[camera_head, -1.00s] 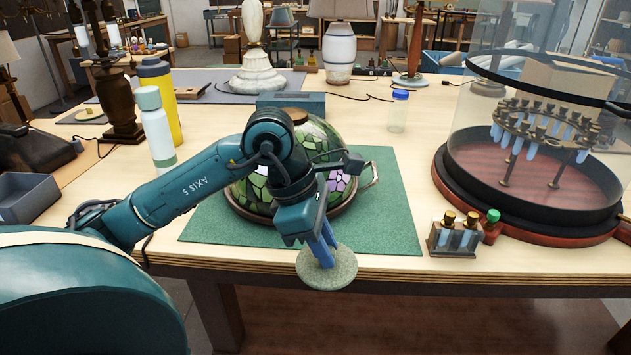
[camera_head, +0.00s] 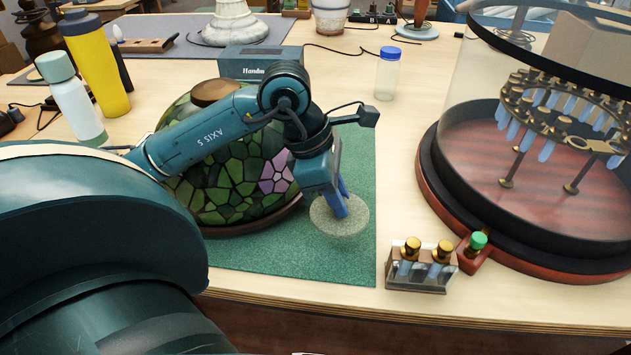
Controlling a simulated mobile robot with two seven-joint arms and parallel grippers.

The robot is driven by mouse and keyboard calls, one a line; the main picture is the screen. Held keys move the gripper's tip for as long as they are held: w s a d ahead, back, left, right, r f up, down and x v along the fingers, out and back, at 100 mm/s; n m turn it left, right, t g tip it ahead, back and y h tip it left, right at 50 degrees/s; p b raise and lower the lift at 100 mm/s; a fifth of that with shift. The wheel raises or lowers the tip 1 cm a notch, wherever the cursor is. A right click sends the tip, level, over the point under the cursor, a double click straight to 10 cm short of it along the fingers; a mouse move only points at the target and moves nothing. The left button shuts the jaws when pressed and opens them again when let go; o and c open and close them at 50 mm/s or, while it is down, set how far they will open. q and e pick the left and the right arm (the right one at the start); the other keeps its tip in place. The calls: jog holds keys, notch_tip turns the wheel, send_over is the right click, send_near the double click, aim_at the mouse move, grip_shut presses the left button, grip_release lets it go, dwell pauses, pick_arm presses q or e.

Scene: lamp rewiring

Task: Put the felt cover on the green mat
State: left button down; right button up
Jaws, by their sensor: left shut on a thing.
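The felt cover is a round, speckled grey-green disc (camera_head: 340,217). My left gripper (camera_head: 341,203) is shut on it from above, with blue fingers at its middle. In the picture the disc lies over the right part of the green mat (camera_head: 290,262); I cannot tell whether it touches the mat. A stained-glass lamp shade (camera_head: 222,175) with green panes and pink flower panes sits on the mat, left of the disc and partly behind my left arm. My right gripper is not in view.
A small rack of vials (camera_head: 420,268) stands right of the mat, beside a large glass dome on a red base (camera_head: 440,215). A blue-capped jar (camera_head: 387,75), a blue box (camera_head: 255,62) and two bottles (camera_head: 100,65) stand behind. The mat's right strip is bare.

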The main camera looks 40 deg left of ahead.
aim_at(332, 214)
pick_arm(q)
jog(key=shift+f, duration=3.2)
jog(key=shift+f, duration=0.15)
jog(key=c, duration=1.3)
grip_release()
jog(key=shift+o, duration=0.2)
